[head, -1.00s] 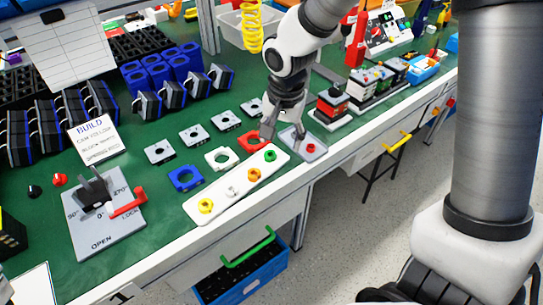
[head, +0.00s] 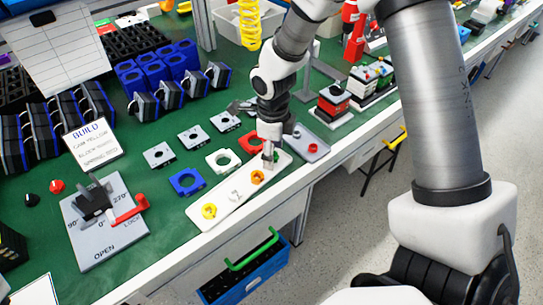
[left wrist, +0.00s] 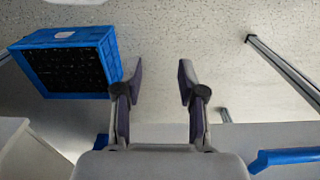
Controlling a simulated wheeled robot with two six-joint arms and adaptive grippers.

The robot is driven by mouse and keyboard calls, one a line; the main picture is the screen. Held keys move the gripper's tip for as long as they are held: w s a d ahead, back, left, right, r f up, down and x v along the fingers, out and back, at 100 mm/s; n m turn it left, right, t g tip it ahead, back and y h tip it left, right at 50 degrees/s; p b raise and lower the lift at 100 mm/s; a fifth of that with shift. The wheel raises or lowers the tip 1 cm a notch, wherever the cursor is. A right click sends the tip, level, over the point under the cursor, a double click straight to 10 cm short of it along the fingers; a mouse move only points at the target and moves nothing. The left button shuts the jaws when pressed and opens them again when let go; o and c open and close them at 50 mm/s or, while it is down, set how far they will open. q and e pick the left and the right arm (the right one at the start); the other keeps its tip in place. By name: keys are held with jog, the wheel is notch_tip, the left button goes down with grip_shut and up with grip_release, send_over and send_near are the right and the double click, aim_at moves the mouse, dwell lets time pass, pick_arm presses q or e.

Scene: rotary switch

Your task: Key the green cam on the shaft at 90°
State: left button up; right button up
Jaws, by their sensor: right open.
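The green cam (head: 276,156) lies at the far end of a white tray (head: 221,212), partly hidden by my right gripper. My right gripper (head: 270,161) is open and points down at the green cam, its fingers close beside it. I cannot tell if they touch. A grey plate (head: 97,240) at the left carries a dark upright fixture (head: 93,198) with 0°, 90° and 270° marks and a red lever (head: 129,211). The shaft itself is not clear. In the left wrist view, my left gripper (left wrist: 161,72) is open and empty over the floor.
The tray also holds an orange cam (head: 257,177), a white cam (head: 236,196) and a yellow cam (head: 209,211). Blue, white, red and grey square plates lie behind it. A grey tray with a red piece (head: 313,147) is to the right. A blue crate (left wrist: 70,65) stands below.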

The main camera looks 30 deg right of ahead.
jog(key=shift+f, duration=0.25)
jog(key=shift+s, duration=0.2)
jog(key=c, duration=0.7)
jog(key=shift+r, duration=0.15)
